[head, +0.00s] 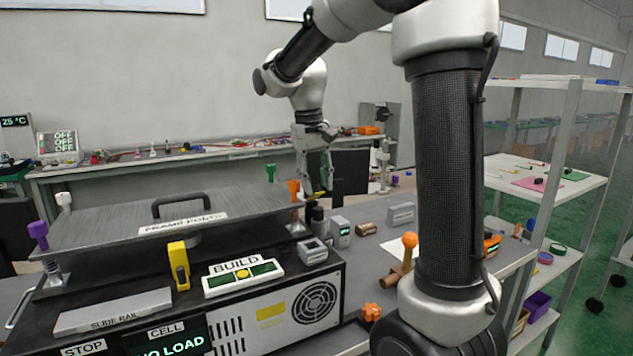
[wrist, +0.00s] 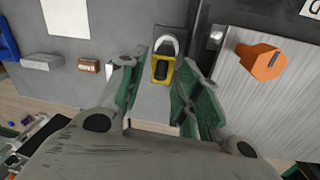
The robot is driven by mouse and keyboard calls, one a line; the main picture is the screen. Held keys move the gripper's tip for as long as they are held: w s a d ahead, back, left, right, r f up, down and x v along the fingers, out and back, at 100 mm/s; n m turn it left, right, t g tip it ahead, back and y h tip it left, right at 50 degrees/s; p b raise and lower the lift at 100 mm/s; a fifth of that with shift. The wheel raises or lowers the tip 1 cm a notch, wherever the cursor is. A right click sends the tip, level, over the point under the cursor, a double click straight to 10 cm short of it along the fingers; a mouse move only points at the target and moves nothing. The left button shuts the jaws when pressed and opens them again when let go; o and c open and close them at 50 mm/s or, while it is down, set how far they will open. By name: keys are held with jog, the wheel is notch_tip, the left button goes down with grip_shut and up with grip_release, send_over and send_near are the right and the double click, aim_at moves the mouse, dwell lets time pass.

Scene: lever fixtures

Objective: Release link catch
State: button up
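A small yellow-framed black catch with a silver loop (wrist: 162,70) shows in the wrist view; I take it for the link catch. In the head view only a bit of yellow (head: 317,195) shows under my gripper. My gripper (wrist: 166,74) is open, with its green-padded fingers on either side of the catch. In the head view my gripper (head: 318,185) points down beside the plate's orange knob (head: 294,189).
The metal plate (head: 120,215) has a black handle and coloured corner knobs; its orange knob (wrist: 262,62) is close right of my fingers in the wrist view. A yellow latch (head: 178,265) and a BUILD panel (head: 243,280) are in front. Small blocks (head: 400,214) lie to the right.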

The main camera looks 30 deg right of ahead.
jog(key=shift+f, duration=0.25)
jog(key=c, duration=0.7)
jog(key=shift+c, duration=0.2)
jog(key=w+g, duration=0.1)
jog(key=g, duration=0.1)
jog(key=w+g, duration=0.1)
jog(key=shift+w+r+g, duration=0.1)
jog(key=shift+r+g, duration=0.25)
jog(key=shift+g, duration=0.05)
jog(key=shift+w+g, duration=0.55)
jog(key=shift+g, duration=0.4)
jog(key=shift+w+g, duration=0.55)
jog(key=shift+g, duration=0.4)
